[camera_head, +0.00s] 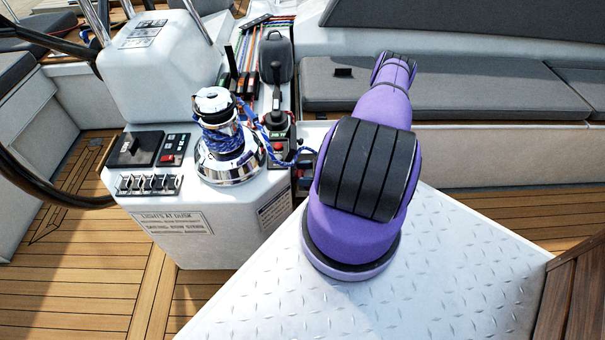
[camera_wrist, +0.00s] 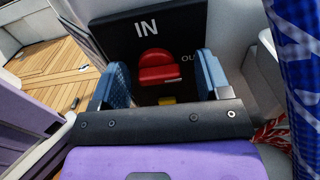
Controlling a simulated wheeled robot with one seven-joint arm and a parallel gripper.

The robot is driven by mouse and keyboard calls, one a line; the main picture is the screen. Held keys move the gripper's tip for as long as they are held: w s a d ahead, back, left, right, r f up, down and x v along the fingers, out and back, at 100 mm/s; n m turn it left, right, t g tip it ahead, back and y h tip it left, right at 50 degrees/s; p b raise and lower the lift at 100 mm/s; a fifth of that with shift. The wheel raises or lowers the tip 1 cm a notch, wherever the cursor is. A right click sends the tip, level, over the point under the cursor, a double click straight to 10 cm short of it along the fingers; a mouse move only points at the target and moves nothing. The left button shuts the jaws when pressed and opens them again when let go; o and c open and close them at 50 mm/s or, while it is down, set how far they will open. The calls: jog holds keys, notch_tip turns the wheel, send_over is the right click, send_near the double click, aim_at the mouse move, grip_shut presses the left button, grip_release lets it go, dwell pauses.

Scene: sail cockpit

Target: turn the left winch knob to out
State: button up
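In the wrist view a red knob (camera_wrist: 158,68) sits on a black plate (camera_wrist: 112,36) lettered IN, with OUT partly visible to the right. A small pale mark shows at the knob's lower right; I cannot tell for sure which word it points to. My gripper (camera_wrist: 160,65) is open, with one blue finger on each side of the knob. I see gaps between fingers and knob, and no clear contact. In the head view my arm hides the gripper. The silver winch (camera_head: 225,140) stands on the white console with blue rope wound around it.
Blue rope (camera_wrist: 297,60) and red-white rope (camera_wrist: 272,132) lie close on the right in the wrist view. A switch panel (camera_head: 148,184) is left of the winch. Grey cushioned benches (camera_head: 450,85) stand behind. Teak floor (camera_head: 60,290) is clear at lower left.

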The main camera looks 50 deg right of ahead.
jog(key=v, duration=1.1)
jog(key=shift+w, duration=0.1)
dwell(0.4)
